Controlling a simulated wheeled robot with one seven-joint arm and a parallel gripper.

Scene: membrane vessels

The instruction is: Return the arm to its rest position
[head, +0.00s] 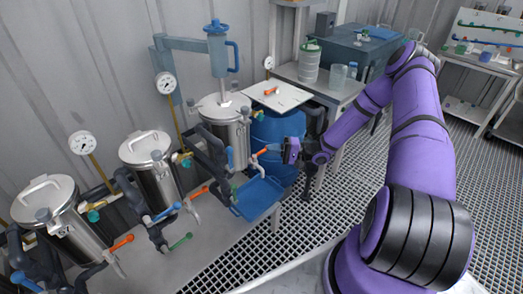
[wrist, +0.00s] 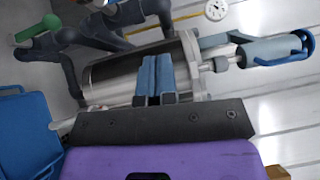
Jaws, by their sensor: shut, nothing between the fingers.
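My purple arm (head: 415,120) reaches from the lower right of the head view, bends at the top and comes down to the rightmost steel vessel (head: 226,130). My gripper (head: 274,148) points left toward this vessel, beside its pipes and valves. In the wrist view my gripper (wrist: 155,75) shows its two blue-grey fingers together, shut and empty. The steel vessel (wrist: 110,78) lies behind the fingers in that view, which is turned sideways. I cannot tell the exact gap between fingertips and vessel.
An orange valve handle (head: 266,151) is close to the fingertips. A blue tray (head: 257,199) and blue barrel (head: 275,135) are below and behind the gripper. Two more vessels (head: 148,148) (head: 45,200) stand left. A bench (head: 340,88) is behind; grated floor (head: 330,220) is open.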

